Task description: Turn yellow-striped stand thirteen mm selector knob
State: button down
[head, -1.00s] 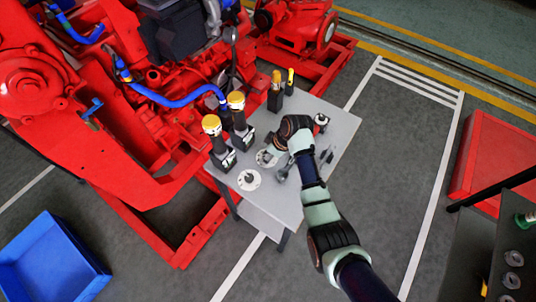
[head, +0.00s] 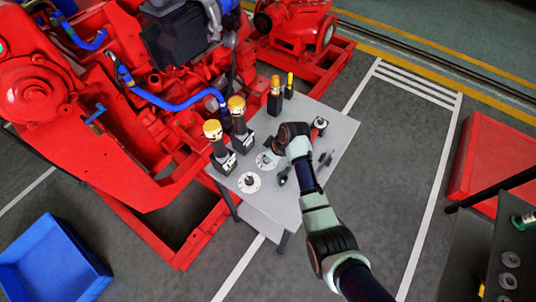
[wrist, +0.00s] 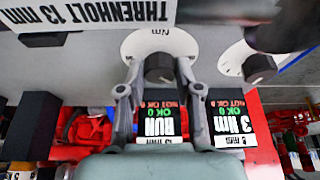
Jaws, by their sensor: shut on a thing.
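The selector knob (wrist: 160,68) is a dark round knob on a white dial, upside down in the wrist view. My gripper (wrist: 160,62) has one finger on each side of it and is shut on it. The stand behind it has a screen (wrist: 160,122) reading RUN, OK 0 and 13 mm. In the head view my gripper (head: 270,150) is low over the grey table, beside the white dial (head: 265,162), and hides part of it. The matching yellow-topped tool (head: 236,106) stands behind. I cannot make out yellow stripes on the stand.
Another yellow-topped tool (head: 213,130) stands nearby. A plate (wrist: 90,12) reads THRENHOLT 13 mm. The red engine (head: 150,120) borders the table (head: 340,125).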

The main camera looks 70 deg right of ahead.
jog(key=m+p, duration=0.2)
jog(key=p, duration=0.1)
jog(key=shift+a+r+g+h, duration=0.15)
jog(key=shift+r+g+h, duration=0.15)
jog(key=shift+h, duration=0.1)
jog(key=m+h+p, duration=0.1)
jog(key=m+p, duration=0.1)
jog(key=m, duration=0.2)
jog(key=shift+w+f+g+p, duration=0.1)
jog(key=shift+g+p, duration=0.2)
jog(key=m+h+p, duration=0.1)
jog(key=m, duration=0.2)
jog(key=shift+f+g, duration=0.1)
jog(key=shift+g, duration=0.3)
jog(key=shift+f+m+g+h, duration=0.1)
jog(key=shift+m+g+h, duration=0.35)
jog(key=shift+m, duration=1.15)
jog(key=shift+g, duration=0.25)
jog(key=c, duration=0.8)
grip_release()
